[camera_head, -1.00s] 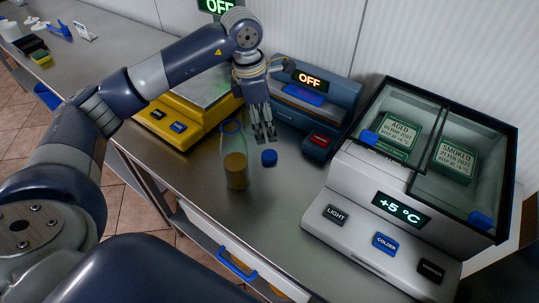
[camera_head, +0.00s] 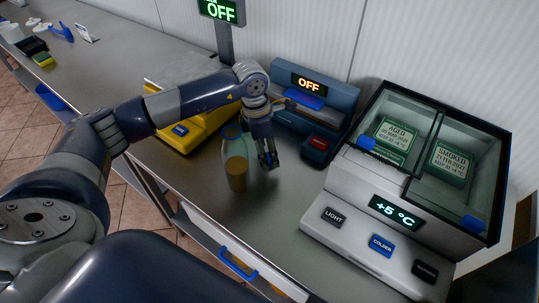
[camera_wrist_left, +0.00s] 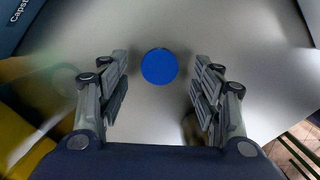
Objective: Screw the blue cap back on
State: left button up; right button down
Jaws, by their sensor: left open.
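The blue cap (camera_wrist_left: 159,66) lies flat on the steel counter, and in the left wrist view it sits between the two open fingers, apart from both. In the head view my left gripper (camera_head: 268,160) points down at the cap's place and hides most or all of it. My left gripper also shows in the left wrist view (camera_wrist_left: 160,95), open and empty. The bottle (camera_head: 236,172), clear with a brown-yellow content in its lower part, stands upright just left of the gripper. My right gripper is in neither view.
A yellow scale (camera_head: 187,137) stands behind and left of the bottle. A blue device with an OFF display (camera_head: 317,105) stands behind the gripper. A glass-topped cooler (camera_head: 360,215) fills the right side. The counter (camera_head: 285,205) in front is clear.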

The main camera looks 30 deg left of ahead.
pick_arm(q)
jog(key=shift+w+d+f, duration=0.1)
jog(key=shift+w+f, duration=0.05)
jog(key=shift+f, duration=0.85)
jog(key=c, duration=0.7)
